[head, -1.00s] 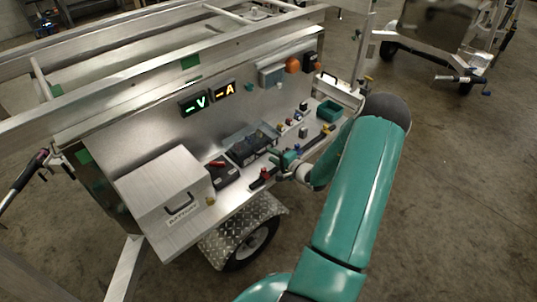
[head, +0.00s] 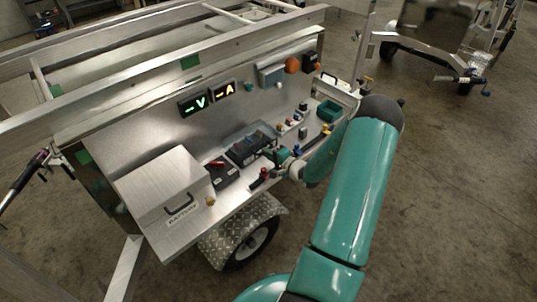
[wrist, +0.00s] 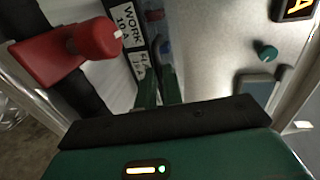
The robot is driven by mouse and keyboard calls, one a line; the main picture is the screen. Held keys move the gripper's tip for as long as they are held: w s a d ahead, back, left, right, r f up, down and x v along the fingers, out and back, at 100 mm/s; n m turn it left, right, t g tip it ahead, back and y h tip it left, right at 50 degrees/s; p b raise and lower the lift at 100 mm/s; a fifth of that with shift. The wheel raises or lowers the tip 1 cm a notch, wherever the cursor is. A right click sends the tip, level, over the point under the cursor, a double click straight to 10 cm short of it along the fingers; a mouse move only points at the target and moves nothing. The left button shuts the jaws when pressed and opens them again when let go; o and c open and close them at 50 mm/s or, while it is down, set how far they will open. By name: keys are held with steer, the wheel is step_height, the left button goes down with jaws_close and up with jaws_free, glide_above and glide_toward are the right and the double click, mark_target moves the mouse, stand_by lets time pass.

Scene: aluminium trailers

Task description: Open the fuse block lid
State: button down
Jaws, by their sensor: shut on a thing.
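The dark fuse block (head: 243,152) sits on the trailer's metal shelf, below the lit displays. Its clear lid (head: 264,130) stands tilted up at the back of the block, faint against the panel. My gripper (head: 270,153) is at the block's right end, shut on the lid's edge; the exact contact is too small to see. In the wrist view my gripper's green fingers (wrist: 158,92) are close together beside the block's label strip (wrist: 128,35), which reads WORK 10 A. Coloured fuses (wrist: 160,30) show past the label.
A battery box (head: 163,185) is at left. Small coloured parts and a green bin (head: 329,111) are at right.

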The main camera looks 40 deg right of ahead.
steer(key=shift+r, duration=0.15)
steer(key=shift+w+r+g, duration=0.1)
steer(key=shift+r+g, duration=0.7)
steer(key=shift+r, duration=0.35)
steer(key=w+r+g, duration=0.6)
steer(key=w+r, duration=0.8)
steer(key=r, duration=0.1)
steer(key=shift+w+a+r, duration=0.2)
steer(key=shift+w+a, duration=0.1)
steer(key=shift+w+r, duration=0.1)
